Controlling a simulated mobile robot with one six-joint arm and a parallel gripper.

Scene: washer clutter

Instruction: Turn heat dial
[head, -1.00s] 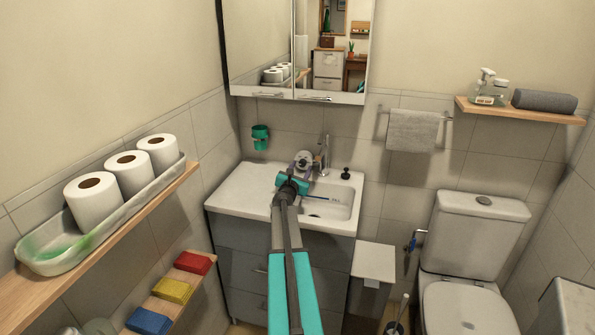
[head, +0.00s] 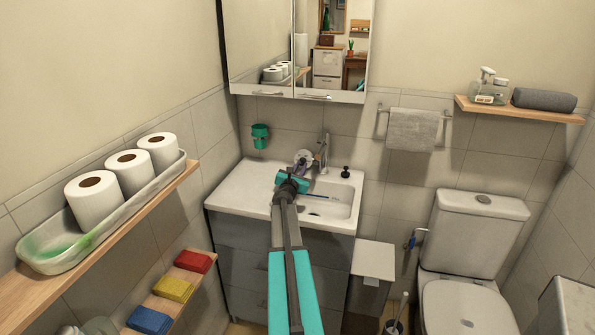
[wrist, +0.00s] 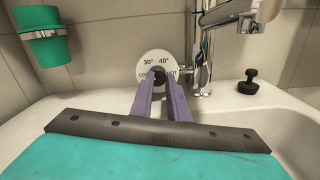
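The heat dial (wrist: 154,65) is a white round plate on the wall behind the basin, with "30°", "40°" and partly covered cold and hot lettering. A dark knob (wrist: 158,75) is at its centre. My gripper (wrist: 158,84) has its two purple fingers on either side of the knob, their tips close in against it. The fingers hide the lower part of the plate. In the head view the dial (head: 303,156) shows just beyond my gripper, small and partly covered.
A chrome tap (wrist: 225,18) stands close right of the dial. A black stopper (wrist: 248,84) sits on the white basin (head: 235,188). A teal cup (wrist: 47,38) hangs at left. A mirror cabinet (head: 258,45) is above.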

